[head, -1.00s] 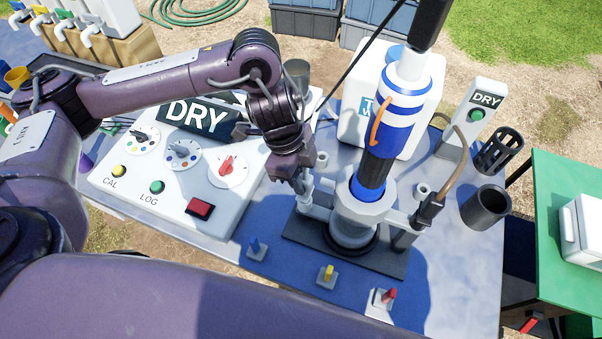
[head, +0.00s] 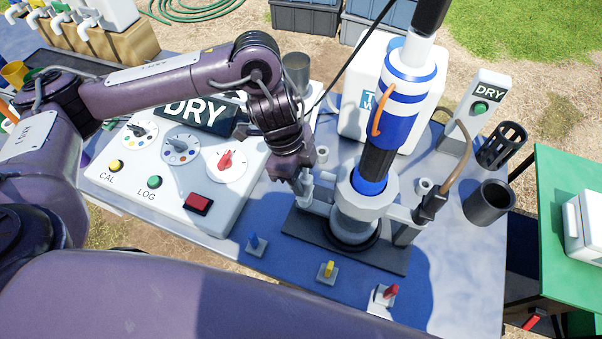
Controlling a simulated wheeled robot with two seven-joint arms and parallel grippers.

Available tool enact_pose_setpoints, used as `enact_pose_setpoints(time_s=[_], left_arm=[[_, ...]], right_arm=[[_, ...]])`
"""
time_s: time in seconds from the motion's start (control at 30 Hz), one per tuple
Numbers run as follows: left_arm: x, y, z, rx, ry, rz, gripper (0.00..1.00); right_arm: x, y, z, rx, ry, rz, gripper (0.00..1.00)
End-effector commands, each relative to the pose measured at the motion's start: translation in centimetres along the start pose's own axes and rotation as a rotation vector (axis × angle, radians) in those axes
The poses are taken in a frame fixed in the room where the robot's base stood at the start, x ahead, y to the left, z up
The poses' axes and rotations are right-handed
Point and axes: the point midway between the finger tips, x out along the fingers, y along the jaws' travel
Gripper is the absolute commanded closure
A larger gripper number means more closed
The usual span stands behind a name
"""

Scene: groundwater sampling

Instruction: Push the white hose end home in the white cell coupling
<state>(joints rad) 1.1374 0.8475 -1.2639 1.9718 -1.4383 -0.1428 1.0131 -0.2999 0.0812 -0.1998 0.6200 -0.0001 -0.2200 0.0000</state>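The flow cell (head: 352,222) stands on a dark base plate, with a blue-and-white sonde (head: 397,110) upright in its top. The white cell coupling (head: 318,207) is on the cell's left side. My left gripper (head: 301,184) points down right at this coupling. A small pale piece shows at its fingertips, and it may be the white hose end. The fingers hide most of it, so I cannot tell how far it sits in the coupling or whether the fingers are closed on it. My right gripper is not in view.
A control panel (head: 128,189) with dials and a DRY display is left of the cell. A brown hose (head: 464,165) runs to a dark connector (head: 432,205) on the cell's right. Blue, yellow and red pegs stand in front. Dark cups (head: 488,203) are at the right.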

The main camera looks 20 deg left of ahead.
Motion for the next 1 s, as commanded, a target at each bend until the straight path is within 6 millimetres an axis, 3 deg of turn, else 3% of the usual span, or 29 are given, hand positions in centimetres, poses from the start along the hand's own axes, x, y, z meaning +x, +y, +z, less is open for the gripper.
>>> enact_pose_setpoints(time_s=[0.03,0.1,0.47,0.8,1.0], left_arm=[[0.0,0.0,0.0,0.000,0.000,0.000,0.59],[0.0,0.0,0.0,0.000,0.000,0.000,0.50],[-0.7,-0.1,0.0,0.001,-0.001,-0.003,0.50],[-5.9,-0.1,0.0,0.001,-0.001,-0.006,0.50],[-7.6,-0.1,0.0,0.000,-0.001,-0.002,0.50]], right_arm=[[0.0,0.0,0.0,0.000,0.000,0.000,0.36],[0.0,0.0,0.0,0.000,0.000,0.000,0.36],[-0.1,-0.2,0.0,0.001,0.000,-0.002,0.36],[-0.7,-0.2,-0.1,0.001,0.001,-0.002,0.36],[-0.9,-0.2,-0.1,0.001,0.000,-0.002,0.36]])
